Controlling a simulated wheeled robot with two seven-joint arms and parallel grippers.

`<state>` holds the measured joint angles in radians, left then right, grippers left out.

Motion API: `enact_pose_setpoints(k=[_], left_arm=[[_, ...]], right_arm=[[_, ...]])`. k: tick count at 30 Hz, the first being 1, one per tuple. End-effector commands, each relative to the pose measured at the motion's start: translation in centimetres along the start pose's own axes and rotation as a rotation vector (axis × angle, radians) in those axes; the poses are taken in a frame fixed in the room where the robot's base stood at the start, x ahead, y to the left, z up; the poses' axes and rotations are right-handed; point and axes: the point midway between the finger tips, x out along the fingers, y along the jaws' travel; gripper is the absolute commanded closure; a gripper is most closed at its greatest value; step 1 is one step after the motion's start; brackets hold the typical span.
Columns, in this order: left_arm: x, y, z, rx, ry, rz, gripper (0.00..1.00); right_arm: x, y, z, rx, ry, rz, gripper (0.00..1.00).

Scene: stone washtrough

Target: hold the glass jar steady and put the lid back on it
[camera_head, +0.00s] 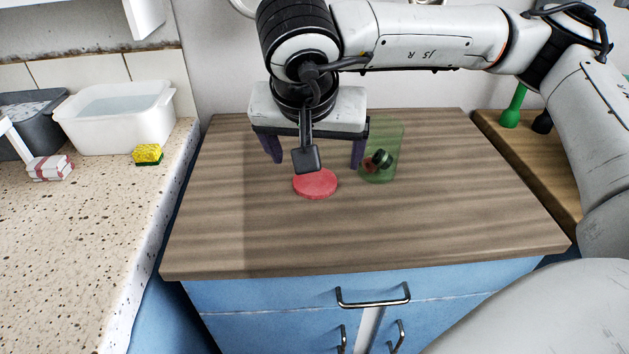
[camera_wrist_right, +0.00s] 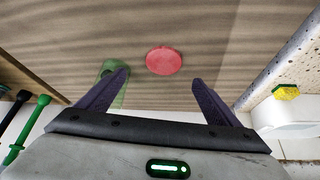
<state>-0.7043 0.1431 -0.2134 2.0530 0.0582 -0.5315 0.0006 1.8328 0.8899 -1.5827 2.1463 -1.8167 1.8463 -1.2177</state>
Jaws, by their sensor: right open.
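The glass jar (camera_head: 383,140) is greenish and see-through. It stands upright on the wooden worktop (camera_head: 400,230), with small dark and red items inside. The red round lid (camera_head: 315,184) lies flat on the worktop, left of the jar and nearer the front. My right gripper (camera_head: 315,163) is open and empty above and behind the lid, its right finger close beside the jar. In the right wrist view, the lid (camera_wrist_right: 163,61) shows ahead of and between the open fingers (camera_wrist_right: 162,80). The jar (camera_wrist_right: 113,75) is partly hidden behind one finger there. My left gripper is not seen.
A speckled stone counter (camera_head: 90,220) on the left bears a white tub (camera_head: 118,120), a yellow sponge (camera_head: 147,153) and wrapped red-and-white packs (camera_head: 49,168). Green and black utensils (camera_head: 513,107) stand at the right. The worktop's front is clear.

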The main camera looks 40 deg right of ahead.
Motion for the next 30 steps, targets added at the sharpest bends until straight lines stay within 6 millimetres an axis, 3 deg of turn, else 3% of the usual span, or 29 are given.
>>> enact_pose_setpoints(k=[6,20,30], left_arm=[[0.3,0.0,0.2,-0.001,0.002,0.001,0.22],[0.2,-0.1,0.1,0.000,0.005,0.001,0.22],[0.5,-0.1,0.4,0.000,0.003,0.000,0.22]], right_arm=[[3.5,0.1,0.1,0.001,-0.003,0.004,0.14],[4.5,-0.1,0.1,0.000,-0.002,0.002,0.14],[9.0,-0.7,0.2,0.001,-0.003,0.003,0.14]])
